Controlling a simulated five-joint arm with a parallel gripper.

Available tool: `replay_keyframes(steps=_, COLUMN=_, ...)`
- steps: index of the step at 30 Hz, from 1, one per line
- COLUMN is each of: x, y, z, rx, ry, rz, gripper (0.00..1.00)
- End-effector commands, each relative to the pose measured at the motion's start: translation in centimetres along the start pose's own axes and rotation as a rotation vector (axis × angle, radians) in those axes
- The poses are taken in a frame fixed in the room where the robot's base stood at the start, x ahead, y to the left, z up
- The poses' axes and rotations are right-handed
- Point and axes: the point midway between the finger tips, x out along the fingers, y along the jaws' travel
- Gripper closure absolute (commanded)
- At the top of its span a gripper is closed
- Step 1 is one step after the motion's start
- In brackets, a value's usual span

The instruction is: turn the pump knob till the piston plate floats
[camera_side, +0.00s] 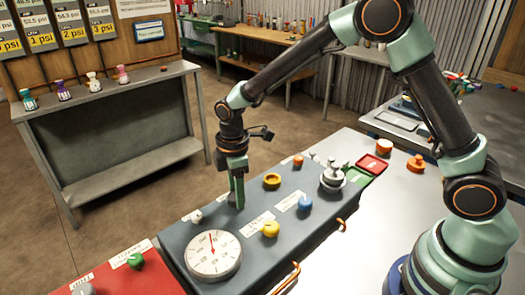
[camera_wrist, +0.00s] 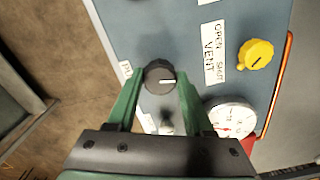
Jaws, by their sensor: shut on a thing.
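My gripper (camera_side: 237,203) points straight down onto the blue-grey panel (camera_side: 225,222). In the side view the fingers hide the knob. A silver round assembly with small weights, apparently the piston plate (camera_side: 333,178), stands at the panel's far end. I cannot tell whether it floats. The round gauge (camera_side: 212,256) has a red needle pointing up in the side view.
A yellow vent knob (camera_side: 270,229) and blue knob (camera_side: 305,202) stand right of my gripper. A small white fitting (camera_side: 196,216) is at left.

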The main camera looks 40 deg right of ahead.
Motion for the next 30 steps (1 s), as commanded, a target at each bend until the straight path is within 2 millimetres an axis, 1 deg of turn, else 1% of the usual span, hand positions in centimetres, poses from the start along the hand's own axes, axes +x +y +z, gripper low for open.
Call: replay_keyframes(steps=30, x=-0.11, y=-0.15, z=-0.09, rx=0.957, ry=0.000, rz=0.000, gripper=1.00)
